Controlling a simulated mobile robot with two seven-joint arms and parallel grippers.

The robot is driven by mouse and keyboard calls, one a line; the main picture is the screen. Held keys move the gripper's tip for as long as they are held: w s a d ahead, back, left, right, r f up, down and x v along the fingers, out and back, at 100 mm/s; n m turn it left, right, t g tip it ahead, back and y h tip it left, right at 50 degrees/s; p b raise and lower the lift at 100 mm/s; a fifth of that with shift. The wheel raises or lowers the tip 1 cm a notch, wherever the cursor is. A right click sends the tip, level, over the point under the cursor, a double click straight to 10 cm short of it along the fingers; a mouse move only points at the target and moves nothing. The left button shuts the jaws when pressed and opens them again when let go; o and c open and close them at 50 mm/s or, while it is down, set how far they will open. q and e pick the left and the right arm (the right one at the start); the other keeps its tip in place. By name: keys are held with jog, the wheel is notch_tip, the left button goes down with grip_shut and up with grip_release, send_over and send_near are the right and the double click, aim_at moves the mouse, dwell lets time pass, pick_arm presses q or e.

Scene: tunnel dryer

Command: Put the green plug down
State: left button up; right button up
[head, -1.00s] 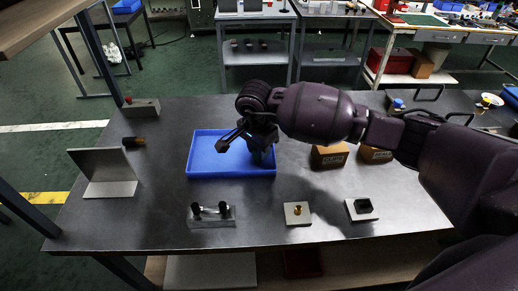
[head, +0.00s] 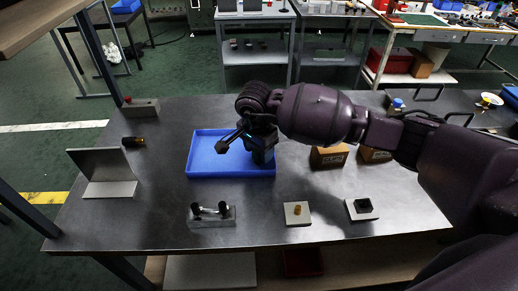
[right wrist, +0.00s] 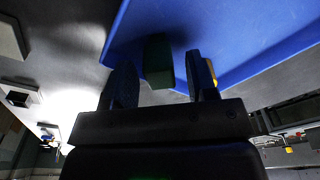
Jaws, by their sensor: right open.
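My right gripper (head: 243,150) is over the right part of the blue tray (head: 202,172), its fingers spread. In the right wrist view, the open gripper (right wrist: 161,82) has a dark green block, the green plug (right wrist: 158,62), between its two fingers. A gap shows between the plug and the right finger; the plug is nearer the left one. The blue tray (right wrist: 245,35) fills the upper part behind it. I cannot tell whether the plug touches the tray floor. In the head view the gripper hides the plug. My left gripper is not in view.
A metal angle plate (head: 105,175) and a dark cylinder (head: 133,142) are at left. A block with black knobs (head: 211,216), a plate with a brass piece (head: 297,214) and a plate with a black piece (head: 362,208) line the front. Brown boxes (head: 329,157) stand right of the tray.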

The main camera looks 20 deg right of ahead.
aim_at(256, 152)
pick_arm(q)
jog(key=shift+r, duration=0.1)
pick_arm(e)
notch_tip(256, 152, up, 12)
jog(key=a, duration=0.1)
jog(key=shift+s, duration=0.3)
dwell(0.3)
